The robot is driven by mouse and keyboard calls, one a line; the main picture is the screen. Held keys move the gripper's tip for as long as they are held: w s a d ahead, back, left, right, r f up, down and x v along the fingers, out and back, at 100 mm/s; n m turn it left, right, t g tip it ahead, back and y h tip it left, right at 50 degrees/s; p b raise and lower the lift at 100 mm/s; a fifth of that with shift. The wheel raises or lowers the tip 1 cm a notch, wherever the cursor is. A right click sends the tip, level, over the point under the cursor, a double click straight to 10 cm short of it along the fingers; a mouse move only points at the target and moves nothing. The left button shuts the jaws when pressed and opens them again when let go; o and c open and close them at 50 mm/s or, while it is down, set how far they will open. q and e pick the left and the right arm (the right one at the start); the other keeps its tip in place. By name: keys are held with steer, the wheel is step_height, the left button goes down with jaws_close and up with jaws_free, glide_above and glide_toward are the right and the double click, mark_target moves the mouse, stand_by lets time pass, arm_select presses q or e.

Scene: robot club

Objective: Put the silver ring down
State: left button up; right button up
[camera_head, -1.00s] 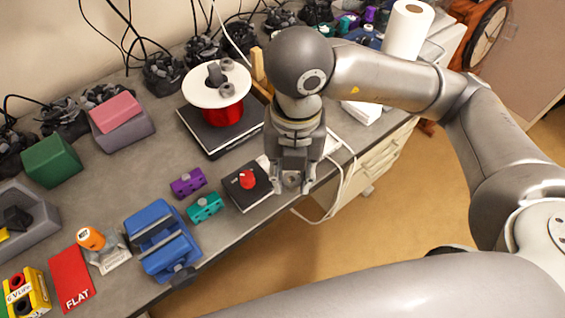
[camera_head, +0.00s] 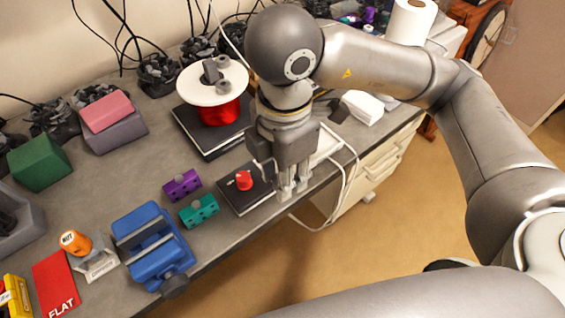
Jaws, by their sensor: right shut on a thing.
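My right gripper (camera_head: 293,187) points down near the front edge of the grey bench (camera_head: 105,195), just right of the black box with the red knob (camera_head: 244,180). Its fingers are close together, shut on the small silver ring. The ring is mostly hidden between the fingertips, and I cannot tell whether it touches the surface below. My left gripper is not in view.
A red wire spool (camera_head: 221,112) with grey rings on its white top stands behind on a black base. Purple (camera_head: 181,185) and teal (camera_head: 198,210) blocks and a blue vise (camera_head: 152,245) lie to the left. A white cable (camera_head: 343,185) hangs over the edge at right.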

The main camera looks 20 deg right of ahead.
steer(key=w+f+b, duration=0.1)
steer(key=b, duration=0.2)
steer(key=shift+d+b, duration=0.15)
steer(key=shift+b, duration=0.15)
steer(key=w+d+f+p, duration=0.1)
steer(key=w+f, duration=0.1)
steer(key=w, duration=0.1)
steer(key=w+d+f, duration=0.1)
steer(key=w+f, duration=0.1)
steer(key=w, duration=0.1)
steer(key=w+d+f+p, duration=0.1)
steer(key=w+f, duration=0.1)
steer(key=w, duration=0.2)
steer(key=shift+d+f+p, duration=0.1)
steer(key=shift+f+p, duration=0.2)
steer(key=shift+f, duration=0.1)
steer(key=shift+w+d+f, duration=0.1)
steer(key=shift+w+f, duration=0.3)
steer(key=shift+f, duration=0.15)
steer(key=f, duration=0.1)
steer(key=f+p, duration=0.1)
steer(key=f, duration=0.1)
steer(key=shift+w+d, duration=0.1)
steer(key=shift+w, duration=0.1)
steer(key=shift+f, duration=0.25)
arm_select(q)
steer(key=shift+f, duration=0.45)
arm_select(e)
steer(key=shift+f, duration=0.1)
